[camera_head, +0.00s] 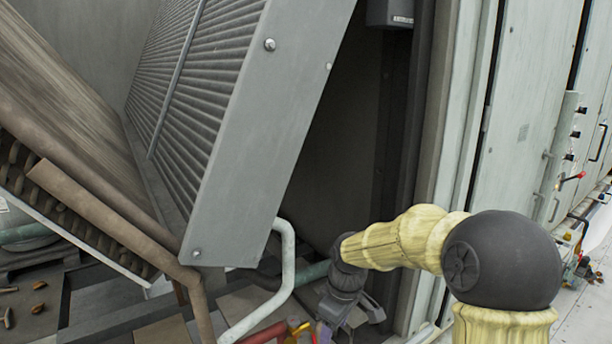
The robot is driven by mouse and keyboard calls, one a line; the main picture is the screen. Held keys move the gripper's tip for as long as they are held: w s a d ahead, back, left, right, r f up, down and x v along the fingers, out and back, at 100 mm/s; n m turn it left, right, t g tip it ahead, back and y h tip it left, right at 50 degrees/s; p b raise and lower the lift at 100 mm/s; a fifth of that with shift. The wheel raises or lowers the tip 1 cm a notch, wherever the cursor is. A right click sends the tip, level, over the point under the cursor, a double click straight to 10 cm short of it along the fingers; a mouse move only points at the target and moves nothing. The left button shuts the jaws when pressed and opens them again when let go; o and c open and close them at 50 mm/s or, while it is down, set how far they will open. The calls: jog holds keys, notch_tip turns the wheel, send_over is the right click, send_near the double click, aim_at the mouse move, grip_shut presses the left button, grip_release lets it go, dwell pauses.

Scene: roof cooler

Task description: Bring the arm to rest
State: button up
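My arm reaches in from the lower right, with pale yellow links and a large black joint. My gripper (346,312) is small and dark grey at the arm's far end, low in the middle of the picture. It hangs in front of the dark opening (342,150) of the cooler, near the floor pipes. Its fingers are small and dark, and I cannot tell whether they are open or shut or whether anything is between them.
A grey ribbed panel (225,110) leans left of the opening. A brown pipe (110,222) and a pale bent pipe (285,272) stand close by. A red pipe (262,334) and small coloured fittings (298,331) lie beside my gripper. Pale cabinet doors (530,100) line the right.

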jog(key=s+d+f+m+t, duration=0.1)
jog(key=s+d+m, duration=0.3)
jog(key=s, duration=0.4)
jog(key=s+d+f+m+h+b, duration=0.1)
jog(key=s+d+f+m, duration=0.2)
jog(key=s+d+m, duration=0.2)
jog(key=s+m, duration=0.1)
jog(key=s, duration=0.2)
jog(key=shift+s+f+m+t+b, duration=0.2)
jog(key=shift+f+m+t+b, duration=0.1)
jog(key=shift+m+t, duration=0.1)
jog(key=shift+c, duration=0.2)
